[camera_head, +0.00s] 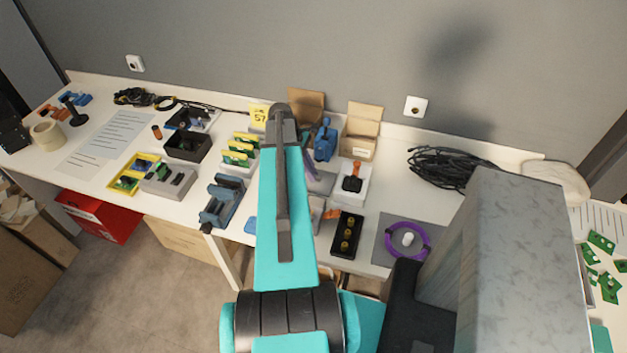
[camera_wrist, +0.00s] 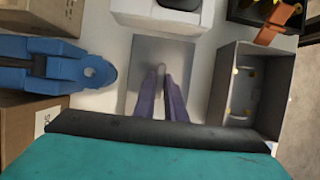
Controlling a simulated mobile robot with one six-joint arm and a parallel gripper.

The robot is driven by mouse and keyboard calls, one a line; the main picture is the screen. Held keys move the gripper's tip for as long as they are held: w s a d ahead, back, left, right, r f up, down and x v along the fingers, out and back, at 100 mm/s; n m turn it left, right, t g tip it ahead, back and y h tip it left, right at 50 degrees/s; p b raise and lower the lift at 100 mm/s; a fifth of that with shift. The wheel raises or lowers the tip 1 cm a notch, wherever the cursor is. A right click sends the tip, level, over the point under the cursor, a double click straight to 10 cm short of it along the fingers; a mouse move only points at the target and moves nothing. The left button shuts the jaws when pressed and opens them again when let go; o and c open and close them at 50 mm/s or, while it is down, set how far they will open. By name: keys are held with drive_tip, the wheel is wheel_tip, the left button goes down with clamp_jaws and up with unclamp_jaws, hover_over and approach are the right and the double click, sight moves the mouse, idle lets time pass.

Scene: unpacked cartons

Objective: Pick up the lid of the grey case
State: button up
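The lid is a flat grey square plate with a small knob; it lies in the middle of the wrist view (camera_wrist: 143,57) and on the table in the head view (camera_head: 321,182). The open grey case (camera_wrist: 226,112) stands just right of the lid, its inside visible. My gripper (camera_wrist: 162,72) has purple fingers that point down at the lid, with their tips at the knob. A narrow gap shows between the fingers. I cannot tell whether they press on the knob. In the head view my gripper (camera_head: 309,168) is partly hidden behind my teal arm.
A blue clamp-like tool (camera_wrist: 55,72) lies left of the lid. A white box with a black object (camera_wrist: 165,18) is behind it. A cardboard box (camera_wrist: 30,125) is at the lower left. A black tray with brass parts (camera_head: 347,235) stands near the table's front edge.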

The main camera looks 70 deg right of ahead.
clamp_jaws()
drive_tip(key=shift+r, duration=0.1)
wheel_tip(320, 180, up, 10)
drive_tip(key=b, duration=0.2)
drive_tip(key=shift+b, duration=0.35)
idle(0.3)
drive_tip(key=shift+w, duration=0.1)
idle(0.4)
